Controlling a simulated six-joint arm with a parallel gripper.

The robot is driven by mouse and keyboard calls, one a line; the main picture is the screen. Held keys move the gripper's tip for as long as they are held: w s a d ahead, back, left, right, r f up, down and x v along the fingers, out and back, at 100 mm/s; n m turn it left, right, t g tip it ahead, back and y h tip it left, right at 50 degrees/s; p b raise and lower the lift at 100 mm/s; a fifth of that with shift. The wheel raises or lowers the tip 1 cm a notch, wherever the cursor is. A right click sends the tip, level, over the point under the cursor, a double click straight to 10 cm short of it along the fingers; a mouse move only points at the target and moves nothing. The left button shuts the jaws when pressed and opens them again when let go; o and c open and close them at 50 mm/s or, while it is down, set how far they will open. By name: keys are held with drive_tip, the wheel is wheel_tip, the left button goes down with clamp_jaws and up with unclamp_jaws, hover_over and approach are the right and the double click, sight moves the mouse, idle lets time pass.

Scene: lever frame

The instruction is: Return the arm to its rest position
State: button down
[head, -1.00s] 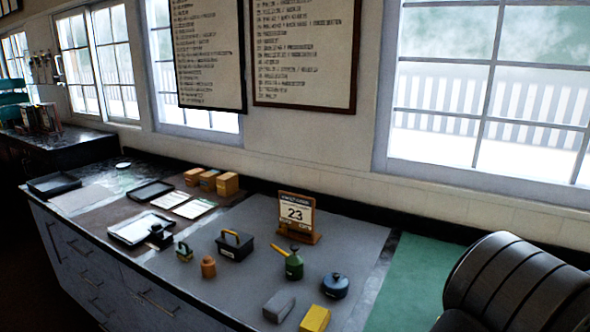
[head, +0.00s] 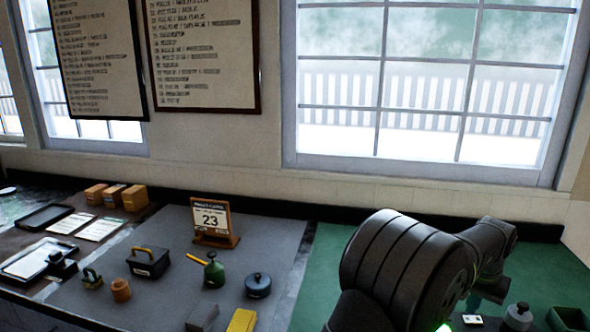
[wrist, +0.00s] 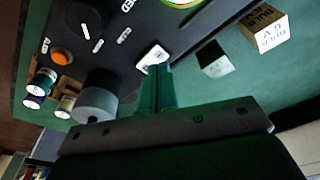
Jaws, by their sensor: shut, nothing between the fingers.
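My gripper (wrist: 156,88) shows in the wrist view with its fingers together and nothing held. Its tips are close to a white switch (wrist: 153,56) on a dark panel (wrist: 135,25); I cannot tell whether they touch it. The panel also carries a black knob (wrist: 82,17) and an orange button (wrist: 61,56). In the head view my arm stands at the right over the green mat (head: 318,285), and my fingers cannot be made out there.
In the wrist view a grey cylinder (wrist: 97,97) and a lettered block (wrist: 265,30) are near the gripper.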

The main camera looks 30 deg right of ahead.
wheel_tip(320, 180, up, 6)
drive_tip(key=r, duration=0.1)
drive_tip(key=s+a+f+n, duration=0.1)
drive_tip(key=s+n, duration=0.1)
drive_tip(key=s+a+f+n, duration=0.2)
drive_tip(key=n, duration=0.1)
drive_tip(key=shift+s+f+y, duration=0.1)
drive_tip(key=shift+f+y, duration=0.1)
drive_tip(key=shift+y, duration=0.2)
drive_tip(key=shift+s+a+f+n+g, duration=0.2)
drive_tip(key=shift+s+a+f+n, duration=0.2)
drive_tip(key=shift+s+a+n, duration=0.3)
drive_tip(key=shift+s+a+f+n+g, duration=0.2)
drive_tip(key=shift+s+a+f+n, duration=0.25)
drive_tip(key=shift+n, duration=0.45)
drive_tip(key=shift+d+r, duration=0.1)
drive_tip(key=shift+w+d+r+m+t+h, duration=0.15)
drive_tip(key=shift+w+d+r+m, duration=0.15)
drive_tip(key=shift+w+d+m, duration=0.75)
drive_tip(key=shift+w+d+r+m+t+h, duration=0.1)
drive_tip(key=shift+w+d+r+m, duration=0.4)
drive_tip(key=shift+w+m, duration=0.9)
drive_tip(key=shift+w+d+r+m+t+h, duration=0.15)
drive_tip(key=shift+w+d+m, duration=0.75)
drive_tip(key=shift+m, duration=0.75)
drive_tip(key=shift+s+d, duration=0.1)
